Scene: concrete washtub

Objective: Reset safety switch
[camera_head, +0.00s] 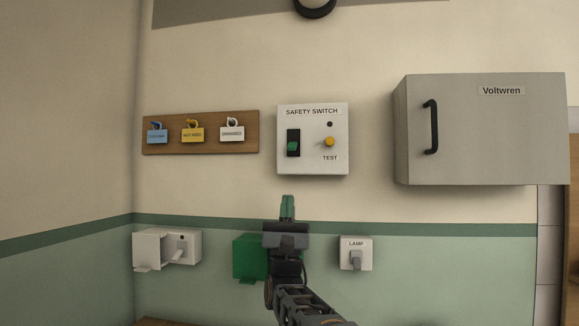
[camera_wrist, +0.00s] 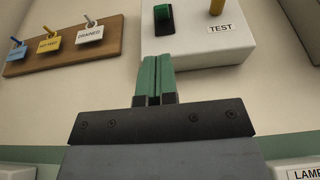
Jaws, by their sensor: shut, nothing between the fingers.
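The safety switch (camera_head: 312,166) is a white box on the wall, labelled SAFETY SWITCH. It has a black rocker with a green lower part (camera_head: 293,146) on its left, and a yellow test button (camera_head: 329,142) with a small dark dot above it on its right. In the wrist view the green rocker (camera_wrist: 164,17) shows at the top, with the yellow button (camera_wrist: 216,7) to its right. My gripper (camera_head: 287,202) is shut and empty, its green fingertips pointing up, below the box in the head view. In the wrist view the fingertips (camera_wrist: 155,68) appear just below the rocker. Contact cannot be told.
A wooden board (camera_head: 170,150) with blue, yellow and white tags hangs left. A grey Voltwren cabinet (camera_head: 480,140) juts out at right. Below are an open white socket box (camera_head: 147,250), a green box (camera_head: 247,258) partly behind my arm, and a LAMP switch (camera_head: 356,253).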

